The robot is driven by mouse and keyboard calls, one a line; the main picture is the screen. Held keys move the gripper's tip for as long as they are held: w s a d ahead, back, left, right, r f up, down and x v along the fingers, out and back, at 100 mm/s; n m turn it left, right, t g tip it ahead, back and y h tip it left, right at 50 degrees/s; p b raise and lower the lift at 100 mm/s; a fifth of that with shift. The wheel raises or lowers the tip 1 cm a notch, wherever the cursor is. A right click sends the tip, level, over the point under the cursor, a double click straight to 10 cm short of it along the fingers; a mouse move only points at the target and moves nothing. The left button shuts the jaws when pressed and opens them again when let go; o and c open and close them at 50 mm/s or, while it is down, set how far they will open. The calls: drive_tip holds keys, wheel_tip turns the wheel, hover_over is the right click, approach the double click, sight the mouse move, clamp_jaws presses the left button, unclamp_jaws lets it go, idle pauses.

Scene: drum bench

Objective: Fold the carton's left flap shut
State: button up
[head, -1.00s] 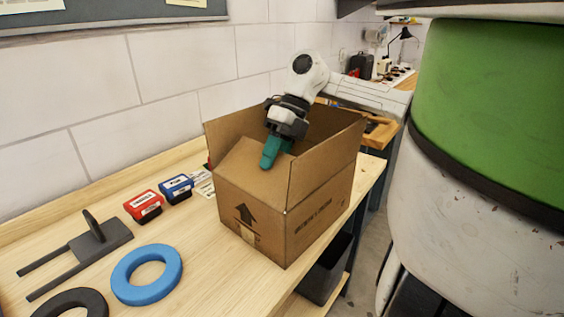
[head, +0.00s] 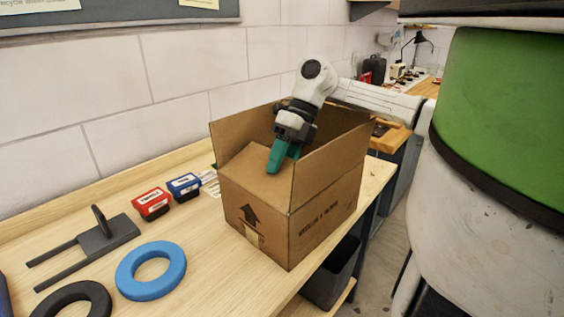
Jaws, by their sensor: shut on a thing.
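The brown cardboard carton (head: 325,222) stands on the wooden bench, with an arrow printed on its near-left face. The flap at that near-left end (head: 250,175) lies folded inward over the opening, close to level. A flap along the wall side (head: 232,138) and one along the right side (head: 330,160) stand up. My gripper (head: 276,160), with teal fingers, reaches down over the carton and is shut at the inner part of the near-left flap. The fingers hide their exact contact with the flap. The carton's far end is partly hidden by my arm.
Left of the carton are a blue box (head: 184,186), a red box (head: 152,204), a grey forked holder (head: 103,236), a blue ring (head: 151,271) and a black ring (head: 73,300). The tiled wall (head: 185,90) runs behind. A dark bin (head: 331,275) sits below the bench's right edge.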

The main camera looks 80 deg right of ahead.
drive_tip(key=v, duration=1)
drive_tip(key=shift+s+d+r, duration=0.15)
drive_tip(key=shift+s+r, duration=0.05)
drive_tip(key=shift+r, duration=0.1)
drive_tip(key=shift+c, duration=0.4)
